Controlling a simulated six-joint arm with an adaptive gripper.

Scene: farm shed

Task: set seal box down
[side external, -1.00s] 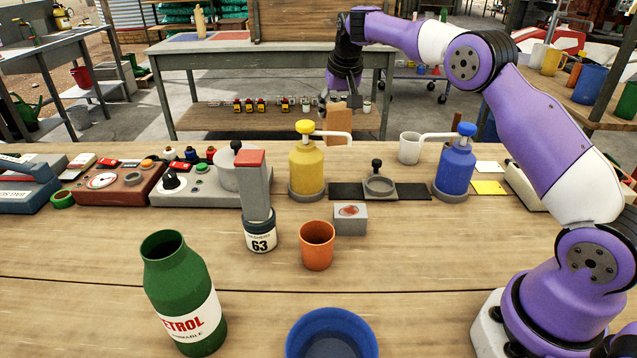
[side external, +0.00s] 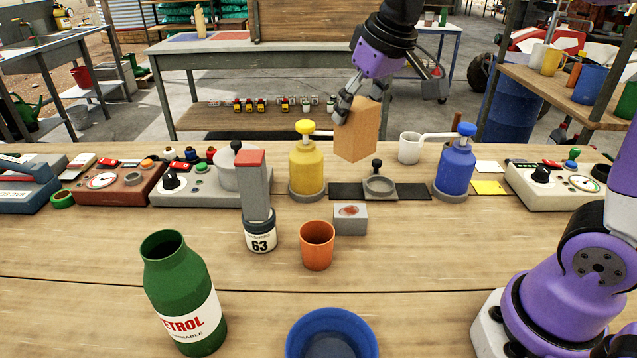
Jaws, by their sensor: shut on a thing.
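The seal box (side external: 362,132) is a plain tan block, tilted a little, in the air over the far side of the bench. My gripper (side external: 350,103) is shut on its upper left part, with my wrist above it. The far side of the box and one finger's contact are hidden.
The wooden bench (side external: 420,260) has free room at front right. A small grey block with a red mark (side external: 350,219), an orange cup (side external: 317,246), a blue pump bottle (side external: 455,168), a green petrol bottle (side external: 184,291) and a blue bowl (side external: 331,335) stand on it.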

